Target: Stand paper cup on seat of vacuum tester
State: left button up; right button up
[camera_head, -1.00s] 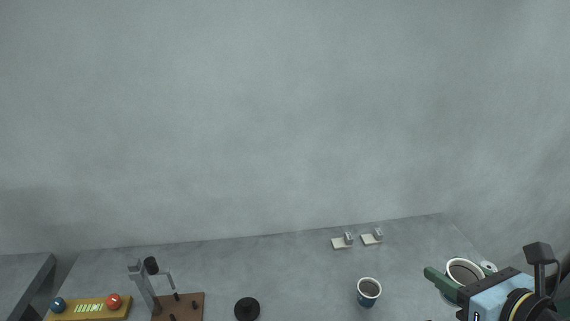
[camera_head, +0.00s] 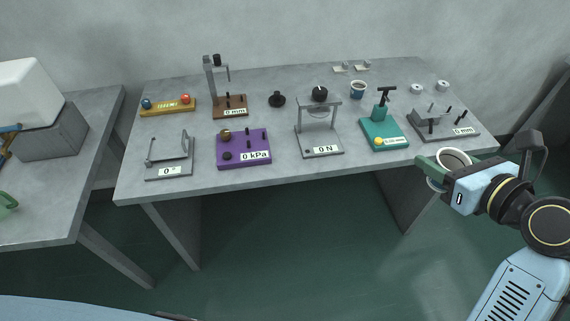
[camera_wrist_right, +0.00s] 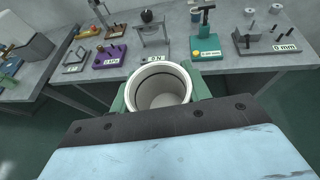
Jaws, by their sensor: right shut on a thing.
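The paper cup (camera_head: 456,157) is held by my right gripper (camera_head: 440,170), whose green fingers are shut on its sides. The right wrist view shows the white rim and open mouth of this cup (camera_wrist_right: 158,88) between the fingers; its base is hidden. The cup is in the air in front of the table's right end. The vacuum tester (camera_head: 258,158) is the purple block reading 0 kPa, at the table's front, left of the middle. It bears a brass knob, a dark round disc and black posts. The gripper is well to its right, apart from it. My left gripper is not in view.
A force stand (camera_head: 318,143), a teal device (camera_head: 372,128) and a grey gauge (camera_head: 430,125) stand right of the tester. A bracket device (camera_head: 168,172) stands left of it. Another cup (camera_head: 358,90) with dark contents stands behind. Free floor lies before the table (camera_head: 128,188).

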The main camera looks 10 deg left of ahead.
aim_at(254, 140)
jog(key=u, duration=0.75)
jog(key=i, duration=0.9)
jog(key=z, duration=0.1)
